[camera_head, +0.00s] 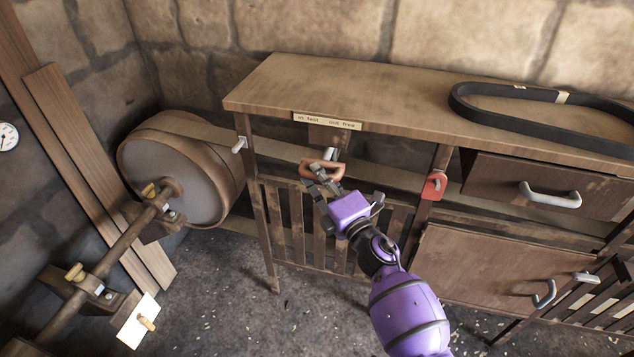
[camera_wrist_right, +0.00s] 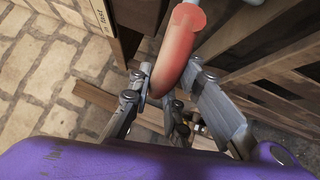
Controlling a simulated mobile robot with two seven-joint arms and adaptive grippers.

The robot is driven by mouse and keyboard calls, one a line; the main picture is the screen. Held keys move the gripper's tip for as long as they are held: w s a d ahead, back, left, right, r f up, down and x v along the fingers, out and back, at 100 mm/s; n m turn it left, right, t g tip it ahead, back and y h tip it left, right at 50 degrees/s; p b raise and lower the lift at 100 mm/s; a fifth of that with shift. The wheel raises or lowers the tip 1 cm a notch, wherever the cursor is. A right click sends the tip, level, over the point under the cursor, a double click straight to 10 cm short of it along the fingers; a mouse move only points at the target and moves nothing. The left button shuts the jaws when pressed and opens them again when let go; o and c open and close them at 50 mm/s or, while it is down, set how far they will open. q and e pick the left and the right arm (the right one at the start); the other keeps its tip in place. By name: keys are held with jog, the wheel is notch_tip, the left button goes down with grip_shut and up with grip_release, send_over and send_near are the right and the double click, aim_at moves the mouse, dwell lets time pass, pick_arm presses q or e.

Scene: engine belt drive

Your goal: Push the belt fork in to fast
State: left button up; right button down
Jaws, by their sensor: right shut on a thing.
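The belt fork's reddish-brown handle (camera_head: 319,170) sits below the small label (camera_head: 327,121) reading "in fast" and "out free" on the bench's front edge. A short metal rod shows behind the handle. My right gripper (camera_head: 322,184) is at the handle, its fingers shut on it. In the right wrist view the handle (camera_wrist_right: 178,55) is an orange-red curved bar, its lower end between the fingers (camera_wrist_right: 175,95). The flat belt (camera_head: 285,147) runs from the large pulley (camera_head: 180,170) into the bench frame. My left gripper is not in view.
A black belt loop (camera_head: 490,112) lies on the bench top (camera_head: 400,97). A red tag-like part (camera_head: 434,186) is on a post right of my gripper. A drawer (camera_head: 530,187) and a cabinet door (camera_head: 480,270) are further right. A shaft with bearings (camera_head: 105,255) stands left.

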jog(key=c, duration=2)
grip_release()
jog(key=shift+w+d+r, duration=0.15)
jog(key=o, duration=0.4)
jog(key=shift+w, duration=0.1)
jog(key=shift+c, duration=0.2)
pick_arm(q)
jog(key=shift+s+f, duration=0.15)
pick_arm(e)
jog(key=v, duration=1.2)
